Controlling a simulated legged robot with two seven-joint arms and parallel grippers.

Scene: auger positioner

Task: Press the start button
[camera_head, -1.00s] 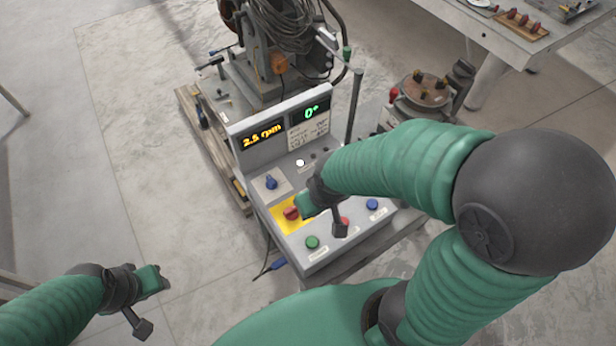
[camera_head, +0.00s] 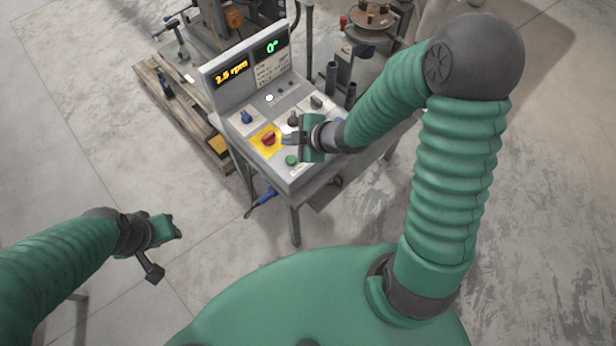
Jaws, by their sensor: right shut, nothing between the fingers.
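The control box (camera_head: 225,92) stands on a small table, with an amber display reading 2.5 rpm and a green one reading 0°. A green button (camera_head: 291,160) sits at its front edge; its label is too small to read. A red knob (camera_head: 268,138) sits on a yellow plate behind it. My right gripper (camera_head: 287,139) is shut and empty, over the panel, its tip close to the red knob and behind the green button. I cannot tell whether it touches the panel. My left gripper (camera_head: 174,229) hangs over the floor at the left, away from the box; its jaws are unclear.
A blue knob (camera_head: 246,117) and a white button (camera_head: 269,98) are farther back on the panel. My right gripper and wrist hide its right part. A machine on a wooden pallet (camera_head: 182,105) and a round turntable (camera_head: 372,18) stand behind.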

